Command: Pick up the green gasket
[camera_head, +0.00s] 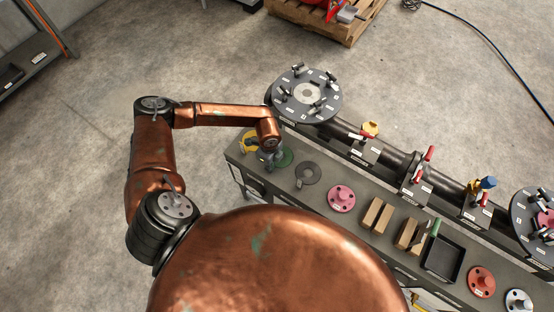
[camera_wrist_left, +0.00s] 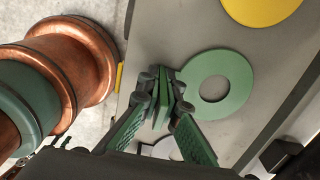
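The green gasket (camera_head: 287,158) is a flat ring lying near the left end of the grey bench (camera_head: 236,158), partly hidden by my left gripper (camera_head: 271,158). In the left wrist view the green gasket (camera_wrist_left: 237,80) lies flat to the right of the fingertips, its round hole visible. The left gripper (camera_wrist_left: 163,88) points down at the bench with its green-padded fingers close together. The fingertips are by the ring's left edge; whether they touch it is unclear. Nothing shows held between the pads. My right gripper is not in view.
A yellow gasket (camera_head: 248,141) lies to the left, also in the wrist view (camera_wrist_left: 262,8). To the right are a dark ring (camera_head: 316,174), a pink flange (camera_head: 341,206), wooden blocks (camera_head: 377,216) and a black tray (camera_head: 444,260). A flanged pipe (camera_head: 335,130) runs behind.

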